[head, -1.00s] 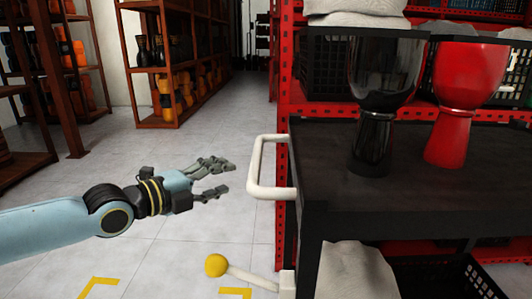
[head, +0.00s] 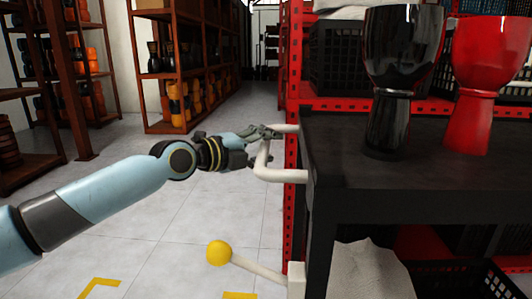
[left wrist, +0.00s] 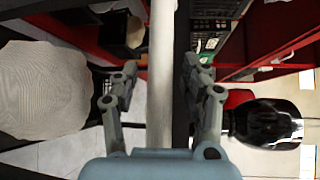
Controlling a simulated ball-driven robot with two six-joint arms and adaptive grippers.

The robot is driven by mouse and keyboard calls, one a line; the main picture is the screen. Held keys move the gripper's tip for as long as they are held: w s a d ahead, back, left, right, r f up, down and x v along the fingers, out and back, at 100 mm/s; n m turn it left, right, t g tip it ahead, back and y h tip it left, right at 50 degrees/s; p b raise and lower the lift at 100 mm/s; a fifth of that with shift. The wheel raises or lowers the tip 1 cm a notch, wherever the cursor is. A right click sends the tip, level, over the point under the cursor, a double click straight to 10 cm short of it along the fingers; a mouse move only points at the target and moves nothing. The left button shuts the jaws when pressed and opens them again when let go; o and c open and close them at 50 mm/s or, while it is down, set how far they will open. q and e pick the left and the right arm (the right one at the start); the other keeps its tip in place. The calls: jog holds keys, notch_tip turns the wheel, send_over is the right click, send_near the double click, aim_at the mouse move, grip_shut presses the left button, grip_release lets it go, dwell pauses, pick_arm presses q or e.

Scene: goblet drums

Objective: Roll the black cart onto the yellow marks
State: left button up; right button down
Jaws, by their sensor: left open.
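The black cart (head: 345,165) stands at the right, with a white loop handle (head: 285,176) on its left side. My left gripper (head: 268,147) is at the handle with its fingers open. In the left wrist view the open fingers (left wrist: 160,82) lie on either side of the white handle bar (left wrist: 162,50), with gaps showing. One yellow corner mark (head: 100,286) is on the floor at the lower left; another yellow mark (head: 240,295) is cut off at the bottom edge. My right gripper is out of view.
A black goblet drum (head: 403,50) and a red one (head: 485,60) stand on the cart. A yellow-knobbed lever (head: 218,253) sticks out low from its left side. A red rack (head: 293,60) stands behind. The tiled floor left of the cart is clear.

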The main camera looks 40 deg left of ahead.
pick_arm(q)
jog(key=shift+c, duration=0.2)
jog(key=c, duration=0.9)
grip_shut()
jog(key=shift+f, duration=0.1)
